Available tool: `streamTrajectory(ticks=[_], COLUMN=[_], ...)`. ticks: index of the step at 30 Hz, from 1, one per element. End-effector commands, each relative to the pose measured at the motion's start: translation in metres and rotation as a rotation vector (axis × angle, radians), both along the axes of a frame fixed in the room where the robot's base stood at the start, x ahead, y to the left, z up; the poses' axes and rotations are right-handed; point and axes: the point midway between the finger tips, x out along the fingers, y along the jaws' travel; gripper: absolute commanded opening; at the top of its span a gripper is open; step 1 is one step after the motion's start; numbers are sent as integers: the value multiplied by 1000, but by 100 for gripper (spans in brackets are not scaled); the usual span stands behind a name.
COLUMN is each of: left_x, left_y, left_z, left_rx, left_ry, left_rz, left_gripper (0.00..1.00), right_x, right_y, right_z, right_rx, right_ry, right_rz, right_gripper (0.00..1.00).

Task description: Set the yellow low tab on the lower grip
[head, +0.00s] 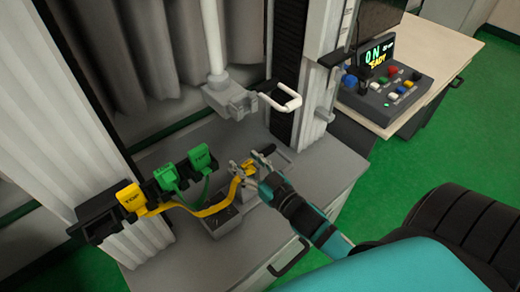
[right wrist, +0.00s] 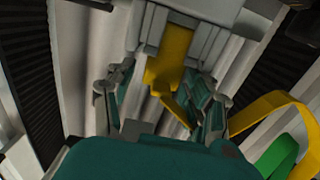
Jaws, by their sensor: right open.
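The yellow low tab (head: 248,169) is at the end of a yellow strap, over the grey bench. In the right wrist view, the yellow tab (right wrist: 174,55) reaches up to grey jaws (right wrist: 205,38), which I take for the lower grip; how fully it is seated I cannot tell. My right gripper (head: 257,164) is open, its fingers on either side of the tab. In the right wrist view, the gripper (right wrist: 160,100) shows space between fingers and tab. My left gripper is not in view.
A dark rack at the left carries a yellow TOP tab (head: 131,198) and green tabs (head: 200,157). The upper grip (head: 228,98) hangs above on a white rod, with a white handle (head: 282,101) beside it. A control box (head: 385,90) stands on a side table.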

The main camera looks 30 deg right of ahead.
Motion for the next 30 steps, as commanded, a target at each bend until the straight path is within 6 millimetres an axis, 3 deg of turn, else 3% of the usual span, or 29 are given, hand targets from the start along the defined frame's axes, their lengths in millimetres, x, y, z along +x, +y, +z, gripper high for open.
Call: streamTrajectory(ticks=[15,21,30], left_x=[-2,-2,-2], left_y=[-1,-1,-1], left_z=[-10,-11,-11], left_rx=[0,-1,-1], left_ry=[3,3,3], left_rz=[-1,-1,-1], left_gripper=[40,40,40], right_x=[-97,-113,-115], right_y=[-14,-16,-16], right_z=[2,4,5], right_rx=[1,1,1], right_ry=[6,3,2], right_rz=[-1,-1,0], right_gripper=[53,53,53])
